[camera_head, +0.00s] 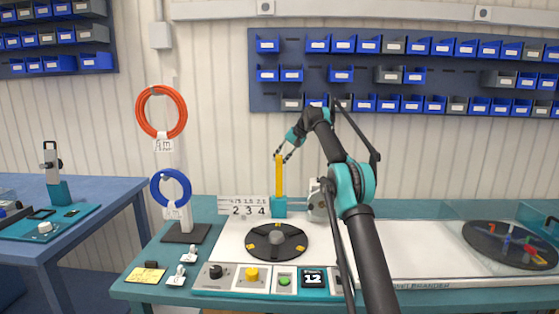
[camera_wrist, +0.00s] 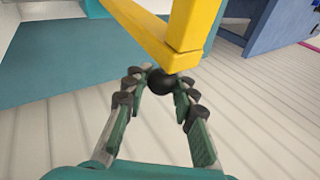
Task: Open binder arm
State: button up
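The binder arm is a yellow bar (camera_head: 279,178) standing upright from a teal block (camera_head: 279,207) at the back of the white machine. In the wrist view the bar (camera_wrist: 187,40) crosses the top of the picture, with a round black knob (camera_wrist: 161,81) at its end. My gripper (camera_head: 284,154) is at the top of the bar, reaching in from the right. In the wrist view my gripper's fingers (camera_wrist: 160,84) lie on both sides of the knob, very close to it. I cannot tell whether they press on it.
A black round turntable (camera_head: 264,242) lies in front of the bar, with a control panel (camera_head: 265,280) at the front edge. An orange cable coil (camera_head: 161,92) and a blue coil (camera_head: 156,189) hang on a stand at left. Bin racks (camera_head: 390,75) cover the wall behind.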

jog(key=o, duration=0.4)
jog(key=s+d+r, duration=0.1)
jog(key=d, duration=0.3)
jog(key=s+d+r, duration=0.1)
jog(key=d, duration=0.4)
jog(key=s+d+r, duration=0.2)
jog(key=d, duration=0.3)
jog(key=shift+d, duration=0.25)
